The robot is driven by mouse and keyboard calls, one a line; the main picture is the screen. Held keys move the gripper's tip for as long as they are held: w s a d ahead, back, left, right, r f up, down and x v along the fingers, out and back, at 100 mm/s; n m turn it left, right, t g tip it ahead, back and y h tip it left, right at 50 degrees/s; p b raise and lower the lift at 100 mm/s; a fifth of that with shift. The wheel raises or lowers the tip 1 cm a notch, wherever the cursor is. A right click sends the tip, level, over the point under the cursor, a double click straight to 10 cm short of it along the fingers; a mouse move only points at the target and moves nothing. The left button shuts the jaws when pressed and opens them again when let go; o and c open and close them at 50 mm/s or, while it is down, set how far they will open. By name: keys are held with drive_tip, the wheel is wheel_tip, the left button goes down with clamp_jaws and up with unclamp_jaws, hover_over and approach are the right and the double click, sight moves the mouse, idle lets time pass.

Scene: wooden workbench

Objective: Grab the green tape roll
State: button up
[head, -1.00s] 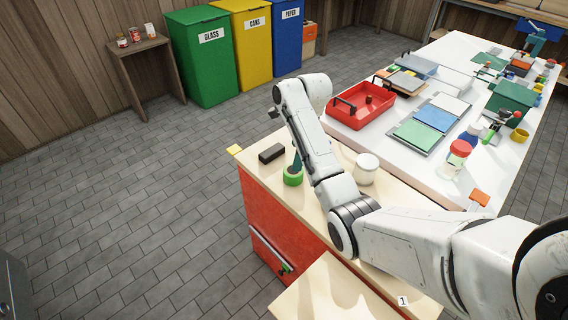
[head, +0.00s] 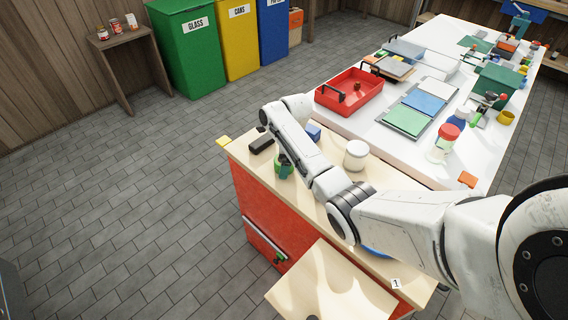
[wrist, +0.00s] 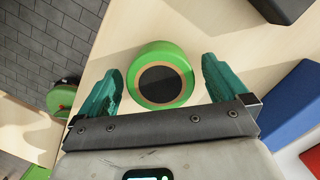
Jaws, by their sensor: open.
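The green tape roll (wrist: 161,75) lies flat on the light wooden top of the red cabinet, and its round hole shows in the wrist view. In the head view the roll (head: 284,170) is partly hidden by my gripper and arm. My gripper (wrist: 162,82) is open, with one teal finger on each side of the roll in the wrist view. A gap shows between the roll and each finger. The roll lies a little beyond the gripper's base, between the fingers. I cannot tell how high the fingertips are above the top.
A black block (head: 261,145) lies just behind the roll. A blue block (head: 313,131) and a white-lidded jar (head: 356,155) stand to its right. A yellow item (head: 223,141) lies at the cabinet's far left corner. A red tray (head: 349,95) is on the white table beyond.

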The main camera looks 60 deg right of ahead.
drive_tip(key=shift+c, duration=0.2)
drive_tip(key=c, duration=1.1)
